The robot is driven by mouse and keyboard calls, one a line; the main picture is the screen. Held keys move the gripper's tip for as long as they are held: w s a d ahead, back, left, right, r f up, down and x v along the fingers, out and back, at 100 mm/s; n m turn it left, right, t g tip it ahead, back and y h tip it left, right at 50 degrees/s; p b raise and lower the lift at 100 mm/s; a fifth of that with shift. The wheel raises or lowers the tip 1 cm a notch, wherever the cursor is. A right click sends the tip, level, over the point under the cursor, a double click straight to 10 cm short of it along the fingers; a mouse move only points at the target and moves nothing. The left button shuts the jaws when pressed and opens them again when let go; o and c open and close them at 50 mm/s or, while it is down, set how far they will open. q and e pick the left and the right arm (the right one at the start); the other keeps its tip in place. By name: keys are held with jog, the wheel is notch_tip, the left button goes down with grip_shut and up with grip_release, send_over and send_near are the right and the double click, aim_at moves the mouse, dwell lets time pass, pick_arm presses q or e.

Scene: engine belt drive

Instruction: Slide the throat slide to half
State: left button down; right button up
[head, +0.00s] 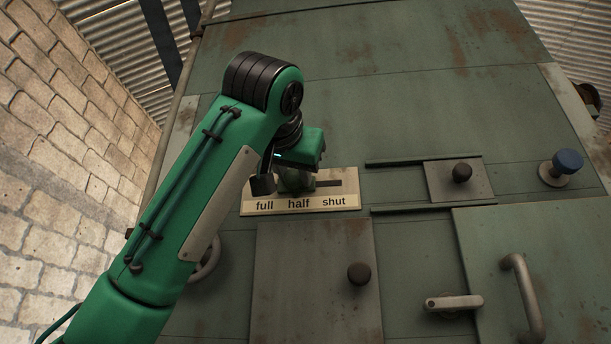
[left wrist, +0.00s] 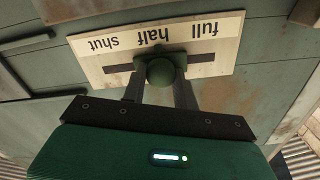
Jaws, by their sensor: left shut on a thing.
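The throat slide's pale label plate (head: 347,203) carries the words full, half and shut from left to right. It shows upside down in the left wrist view (left wrist: 95,62). The slide's round dark green knob (left wrist: 162,72) sits in the plate's dark slot, close to the word half. Slot shows on both sides of it. My left gripper (head: 294,182) is shut on the knob, one finger on each side in the left wrist view (left wrist: 160,92). In the head view the gripper mostly hides the knob. My right gripper is not in view.
Right of the plate are a sliding panel with a black knob (head: 462,173) between rails and a blue-capped knob (head: 567,161). Below are another black-knobbed panel (head: 315,280), a grey lever (head: 453,303) and a handled door (head: 570,265). A brick wall (head: 60,130) stands left.

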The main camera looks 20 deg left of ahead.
pick_arm(q)
jog(key=c, duration=1.1)
grip_release()
jog(key=shift+d, duration=0.3)
jog(key=shift+a, duration=0.1)
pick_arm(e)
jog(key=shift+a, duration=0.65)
pick_arm(q)
jog(key=shift+s, duration=0.1)
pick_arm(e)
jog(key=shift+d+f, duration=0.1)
pick_arm(q)
jog(key=shift+s+f+b, duration=0.1)
jog(key=shift+s+b, duration=0.1)
jog(key=shift+b, duration=0.1)
jog(key=b+v, duration=0.5)
jog(key=v, duration=0.8)
jog(key=shift+s, duration=0.1)
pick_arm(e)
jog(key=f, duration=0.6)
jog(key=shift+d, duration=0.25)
